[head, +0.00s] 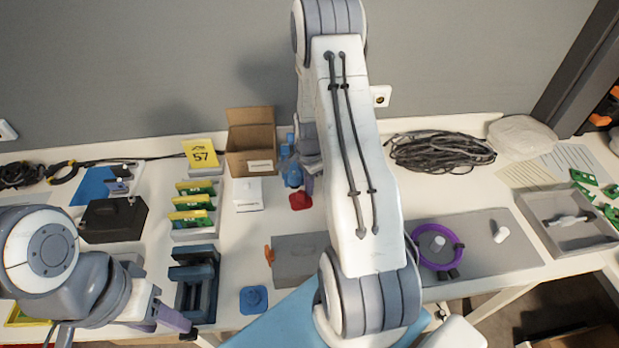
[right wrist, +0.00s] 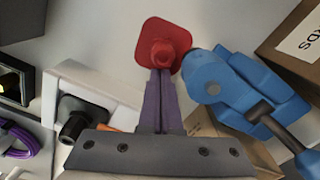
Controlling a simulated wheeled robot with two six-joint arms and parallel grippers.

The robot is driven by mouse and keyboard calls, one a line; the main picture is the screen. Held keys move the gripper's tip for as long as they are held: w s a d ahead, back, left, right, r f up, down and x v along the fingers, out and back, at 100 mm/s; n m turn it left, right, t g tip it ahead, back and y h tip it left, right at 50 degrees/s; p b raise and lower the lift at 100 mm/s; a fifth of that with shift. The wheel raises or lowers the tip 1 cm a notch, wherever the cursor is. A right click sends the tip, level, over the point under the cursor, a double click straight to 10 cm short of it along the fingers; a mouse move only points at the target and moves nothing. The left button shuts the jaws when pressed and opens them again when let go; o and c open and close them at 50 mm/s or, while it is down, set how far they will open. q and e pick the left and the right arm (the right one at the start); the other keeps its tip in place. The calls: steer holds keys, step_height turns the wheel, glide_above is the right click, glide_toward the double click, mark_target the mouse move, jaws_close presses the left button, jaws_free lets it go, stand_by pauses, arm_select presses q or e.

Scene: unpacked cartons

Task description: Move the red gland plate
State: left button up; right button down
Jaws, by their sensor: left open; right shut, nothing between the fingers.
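The red gland plate (head: 300,201) lies on the table in front of the open carton, and it shows in the right wrist view (right wrist: 176,35) as a rounded square with a raised round boss. My right gripper (head: 309,184) is just behind it in the head view. In the right wrist view the purple fingers (right wrist: 161,78) are together, empty, with their tips at the boss; I cannot tell whether they touch it. My left gripper (head: 176,323) is open at the front left, far from the plate, partly cut off from clear view.
A blue tool-like object (right wrist: 240,88) sits close beside the red plate. An open carton (head: 250,145) and a white box (head: 248,194) stand to its left. A blue plate (head: 254,298) lies near the front edge. A grey mat with a purple ring (head: 460,245) is at right.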

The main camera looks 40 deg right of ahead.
steer(key=shift+f, duration=0.25)
steer(key=shift+w+a, duration=0.1)
steer(key=shift+a, duration=0.9)
step_height(320, 180, up, 10)
steer(key=p, duration=0.8)
